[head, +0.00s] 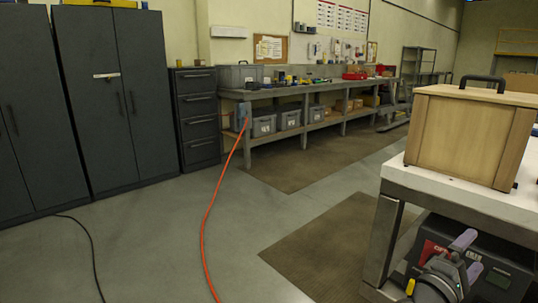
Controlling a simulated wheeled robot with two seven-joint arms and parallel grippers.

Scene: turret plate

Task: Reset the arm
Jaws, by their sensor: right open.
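My right gripper (469,257) shows at the bottom right corner, in front of the white-topped table's lower part. Its two pale purple fingertips stand apart with nothing between them. My left gripper is outside the picture. No turret plate can be made out in this view.
A wooden box (462,142) with a black handle stands on the white-topped table (405,180) at right. A dark case (505,277) sits beneath. An orange hose (205,225) and a black cable (92,250) cross the floor. Grey cabinets (105,100) and a workbench (292,92) stand behind.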

